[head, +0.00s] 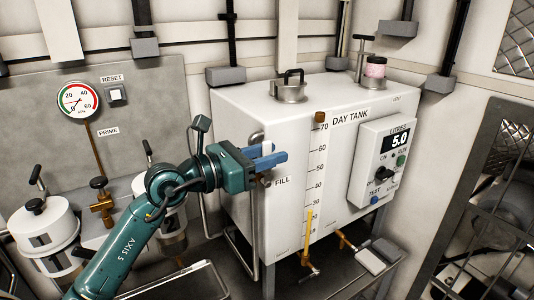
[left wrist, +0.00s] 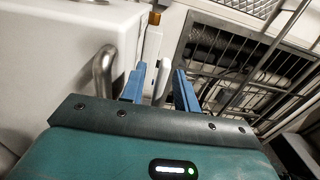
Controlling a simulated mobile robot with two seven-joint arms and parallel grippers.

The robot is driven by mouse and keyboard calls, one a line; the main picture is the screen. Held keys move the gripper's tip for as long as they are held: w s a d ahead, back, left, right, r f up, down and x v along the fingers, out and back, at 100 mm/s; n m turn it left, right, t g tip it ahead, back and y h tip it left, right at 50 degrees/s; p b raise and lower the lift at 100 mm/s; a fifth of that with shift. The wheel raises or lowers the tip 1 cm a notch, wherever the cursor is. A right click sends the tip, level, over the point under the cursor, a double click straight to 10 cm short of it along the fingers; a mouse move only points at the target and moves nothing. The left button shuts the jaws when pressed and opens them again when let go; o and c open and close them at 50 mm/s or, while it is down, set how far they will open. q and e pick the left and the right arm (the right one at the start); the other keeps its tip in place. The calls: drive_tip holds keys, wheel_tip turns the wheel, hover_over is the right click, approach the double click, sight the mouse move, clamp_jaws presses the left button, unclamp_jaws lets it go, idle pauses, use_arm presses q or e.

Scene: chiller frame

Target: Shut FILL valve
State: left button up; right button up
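The FILL label (head: 282,181) is on the left part of the DAY TANK's front (head: 345,150). A bent steel pipe (head: 257,138) comes out of the tank beside it; the pipe also shows in the left wrist view (left wrist: 103,72). My left gripper (head: 268,158) is in front of the tank, just above the label, and hides most of the FILL valve. Its blue fingers are apart in the left wrist view (left wrist: 160,88). A small white piece (left wrist: 163,78) shows between them, with no clear contact; I cannot tell the valve's position. My right gripper is not in view.
A level gauge with a brown cap (head: 320,117) and a display box reading 5.0 (head: 385,160) are on the tank front. A pressure gauge (head: 77,100) and white canisters (head: 42,230) stand left. A metal-barred frame (head: 490,210) is at right.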

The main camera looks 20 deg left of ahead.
use_arm(q)
drive_tip(key=shift+c, duration=0.4)
clamp_jaws()
